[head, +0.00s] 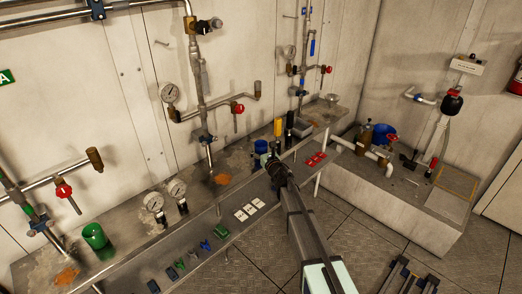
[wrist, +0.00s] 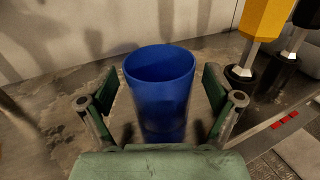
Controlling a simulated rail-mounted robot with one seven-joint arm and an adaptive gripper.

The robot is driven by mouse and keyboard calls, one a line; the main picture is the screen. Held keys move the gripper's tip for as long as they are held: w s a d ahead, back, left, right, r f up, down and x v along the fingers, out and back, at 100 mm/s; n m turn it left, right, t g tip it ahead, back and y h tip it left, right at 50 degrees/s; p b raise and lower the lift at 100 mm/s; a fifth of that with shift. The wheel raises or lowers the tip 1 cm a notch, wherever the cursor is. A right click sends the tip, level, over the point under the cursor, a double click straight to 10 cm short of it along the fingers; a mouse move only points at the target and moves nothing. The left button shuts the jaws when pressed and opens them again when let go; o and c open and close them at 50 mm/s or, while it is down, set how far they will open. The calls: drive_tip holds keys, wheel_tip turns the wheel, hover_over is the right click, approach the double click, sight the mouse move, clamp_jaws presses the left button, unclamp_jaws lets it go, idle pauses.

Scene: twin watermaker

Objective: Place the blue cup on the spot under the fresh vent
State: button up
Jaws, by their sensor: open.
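The blue cup (head: 261,147) stands upright on the grey metal bench, partly hidden by my gripper (head: 272,163). In the wrist view the blue cup (wrist: 160,85) is between the two spread fingers of my gripper (wrist: 162,101), with a visible gap on each side. Its open rim faces up and its lower part is hidden by the gripper body. Several pipe outlets hang over the bench, one of them a vertical pipe (head: 209,155) above an orange stain (head: 222,179). I cannot tell which is the fresh vent, as no label is readable.
A yellow-handled tool (head: 289,121) and a black one stand close right of the cup. Two gauges (head: 177,189) and a green cup (head: 95,237) stand on the bench to the left.

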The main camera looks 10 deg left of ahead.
drive_tip(key=c, duration=1)
drive_tip(key=shift+r, duration=0.1)
drive_tip(key=shift+c, duration=0.2)
